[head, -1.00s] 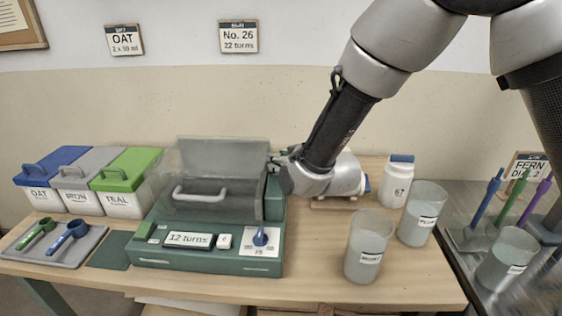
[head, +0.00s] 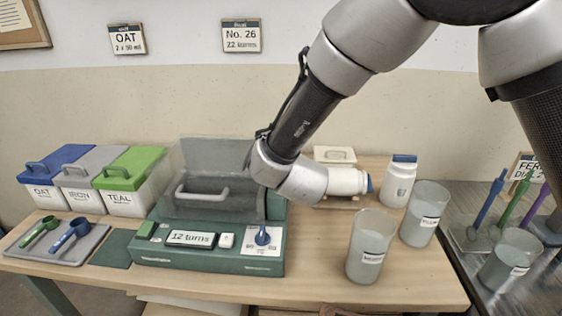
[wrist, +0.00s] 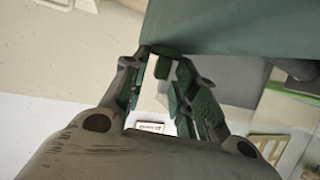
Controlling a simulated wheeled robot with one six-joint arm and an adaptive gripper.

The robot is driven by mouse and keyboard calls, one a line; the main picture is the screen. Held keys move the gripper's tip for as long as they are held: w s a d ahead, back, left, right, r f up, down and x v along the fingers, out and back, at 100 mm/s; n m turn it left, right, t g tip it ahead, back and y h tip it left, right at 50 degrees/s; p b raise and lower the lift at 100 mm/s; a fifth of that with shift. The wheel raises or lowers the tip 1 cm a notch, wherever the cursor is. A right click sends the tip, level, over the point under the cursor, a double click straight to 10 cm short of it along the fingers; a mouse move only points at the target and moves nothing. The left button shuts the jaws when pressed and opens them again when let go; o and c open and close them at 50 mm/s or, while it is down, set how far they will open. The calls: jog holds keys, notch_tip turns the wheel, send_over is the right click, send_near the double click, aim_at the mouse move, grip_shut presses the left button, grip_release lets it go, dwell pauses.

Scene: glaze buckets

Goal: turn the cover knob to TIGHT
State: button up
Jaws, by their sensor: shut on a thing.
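The green machine (head: 205,262) stands on the table with its clear cover (head: 205,165) and grey handle over the tub. My gripper is hidden behind my wrist in the head view, at the right side of the machine. In the wrist view my gripper (wrist: 160,68) has its fingers closed on a pale piece beside the green housing (wrist: 225,25). This appears to be the cover knob, mostly hidden by the fingers; its setting cannot be read. A blue knob (head: 262,237) on the front panel is free, beside a display (head: 191,239) reading 12 turns.
A white bottle (head: 348,181) lies right of my wrist. A white jar (head: 400,182) and two beakers (head: 369,247) (head: 423,215) stand farther right. OAT, IRON and TEAL bins (head: 127,182) and a scoop tray (head: 30,246) are at left.

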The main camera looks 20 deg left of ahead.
jog(key=o, duration=0.7)
jog(key=shift+r, duration=0.1)
